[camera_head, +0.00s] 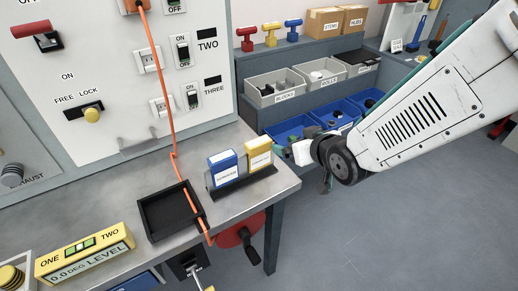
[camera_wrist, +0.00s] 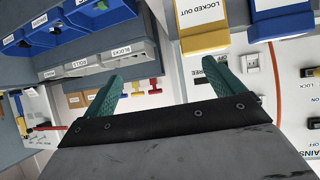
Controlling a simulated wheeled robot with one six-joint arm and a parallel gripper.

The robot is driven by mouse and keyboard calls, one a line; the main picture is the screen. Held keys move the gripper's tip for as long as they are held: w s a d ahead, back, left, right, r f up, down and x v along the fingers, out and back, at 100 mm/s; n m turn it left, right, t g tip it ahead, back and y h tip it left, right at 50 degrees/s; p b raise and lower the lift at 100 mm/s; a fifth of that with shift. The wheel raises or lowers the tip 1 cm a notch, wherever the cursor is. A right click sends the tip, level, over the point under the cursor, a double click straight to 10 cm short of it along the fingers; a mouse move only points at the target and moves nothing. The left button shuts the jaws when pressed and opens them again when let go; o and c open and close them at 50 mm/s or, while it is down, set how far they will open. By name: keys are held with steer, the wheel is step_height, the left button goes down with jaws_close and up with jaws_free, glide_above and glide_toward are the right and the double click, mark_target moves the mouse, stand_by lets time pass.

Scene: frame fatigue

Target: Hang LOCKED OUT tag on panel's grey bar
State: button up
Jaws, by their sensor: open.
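The LOCKED OUT tag is yellow with a white label; its lettering reads in the wrist view (camera_wrist: 202,25). In the head view the yellow tag (camera_head: 258,154) stands upright in a black holder (camera_head: 245,186) near the bench's right corner, beside a blue tag (camera_head: 222,167). My gripper (camera_head: 290,150) is open and empty, to the right of the yellow tag and apart from it. Its green fingers (camera_wrist: 163,88) show in the wrist view with nothing between them. The grey bar (camera_head: 150,147) runs low on the white panel (camera_head: 110,115), with nothing hanging on it.
An orange cord (camera_head: 167,90) hangs down the panel, over the bench and past a black tray (camera_head: 165,211). A yellow level (camera_head: 84,255) lies at the front left. Grey bins (camera_head: 276,97) and blue bins (camera_head: 290,127) stand behind my gripper. Floor at right is clear.

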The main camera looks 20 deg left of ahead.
mark_target(256, 143)
steer(key=a+f, duration=0.1)
steer(key=a, duration=0.1)
steer(key=s+a+y, duration=0.1)
steer(key=a, duration=0.1)
steer(key=s+a+f+n+y, duration=0.1)
steer(key=a, duration=0.1)
steer(key=shift+s+a+f, duration=0.15)
steer(key=shift+f, duration=0.2)
steer(key=shift+a+f, duration=0.15)
steer(key=shift+a, duration=0.2)
steer(key=x, duration=0.7)
steer(key=shift+a, duration=0.2)
steer(key=shift+c, duration=0.3)
steer(key=shift+y, duration=0.3)
steer(key=c, duration=1)
